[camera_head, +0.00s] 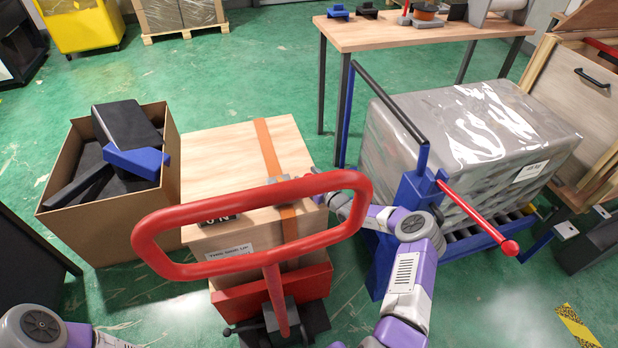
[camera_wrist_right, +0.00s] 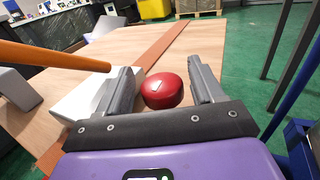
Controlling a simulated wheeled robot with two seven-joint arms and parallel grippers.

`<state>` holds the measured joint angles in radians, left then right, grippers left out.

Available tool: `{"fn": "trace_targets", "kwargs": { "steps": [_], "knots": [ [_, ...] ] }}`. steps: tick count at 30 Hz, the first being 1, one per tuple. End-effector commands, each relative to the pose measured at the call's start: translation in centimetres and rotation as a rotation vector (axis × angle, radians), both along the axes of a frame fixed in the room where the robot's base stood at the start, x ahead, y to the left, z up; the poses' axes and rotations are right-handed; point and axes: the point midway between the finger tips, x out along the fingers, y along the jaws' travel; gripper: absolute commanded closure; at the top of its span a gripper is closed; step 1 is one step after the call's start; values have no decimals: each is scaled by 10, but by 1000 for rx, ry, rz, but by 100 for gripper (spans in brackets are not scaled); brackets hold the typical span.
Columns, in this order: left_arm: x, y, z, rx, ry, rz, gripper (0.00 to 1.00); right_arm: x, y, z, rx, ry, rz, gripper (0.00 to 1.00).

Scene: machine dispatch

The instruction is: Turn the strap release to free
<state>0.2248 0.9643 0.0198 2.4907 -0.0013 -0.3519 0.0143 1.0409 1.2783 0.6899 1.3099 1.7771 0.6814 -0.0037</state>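The wooden crate (camera_head: 225,160) has an orange strap (camera_head: 267,147) over its top and front; the strap also shows in the right wrist view (camera_wrist_right: 163,45). In that view a red round knob (camera_wrist_right: 162,90) with a small white mark sits beside a white block (camera_wrist_right: 82,104). My right gripper (camera_wrist_right: 163,85) is open, with one finger on each side of the knob; I cannot tell whether they touch it. In the head view the right gripper (camera_head: 334,199) is partly hidden behind the red handle. My left gripper is out of view.
The red loop handle (camera_head: 152,238) stands in front of the crate. An open cardboard box (camera_head: 110,222) is at left. A blue frame with a red lever (camera_head: 478,215) and a wrapped load (camera_head: 480,125) are at right. A wooden table (camera_head: 400,33) stands behind.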

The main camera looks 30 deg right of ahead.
Motion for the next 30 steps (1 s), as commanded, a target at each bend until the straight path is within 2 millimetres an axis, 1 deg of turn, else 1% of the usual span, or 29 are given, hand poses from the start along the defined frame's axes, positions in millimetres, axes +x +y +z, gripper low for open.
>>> {"fn": "trace_targets", "kwargs": {
  "steps": [7, 10, 14, 18, 21, 25, 30],
  "knots": [
    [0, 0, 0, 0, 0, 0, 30, 0, 0, 0, 0, 0, -1, 30],
    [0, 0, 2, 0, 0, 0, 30, -4, -1, 0, 0, 1, -2, 30],
    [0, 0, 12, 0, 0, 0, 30, -20, -5, 2, 2, 2, -3, 30],
    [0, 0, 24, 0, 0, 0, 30, -45, -9, 3, 1, 3, -3, 30],
    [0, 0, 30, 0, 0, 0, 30, -59, -11, 2, 1, 2, -1, 30],
    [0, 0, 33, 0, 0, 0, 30, -71, -13, 1, 0, 1, 0, 30],
    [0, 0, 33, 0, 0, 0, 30, -75, -13, 0, 0, 0, 0, 30]
  ]
}}
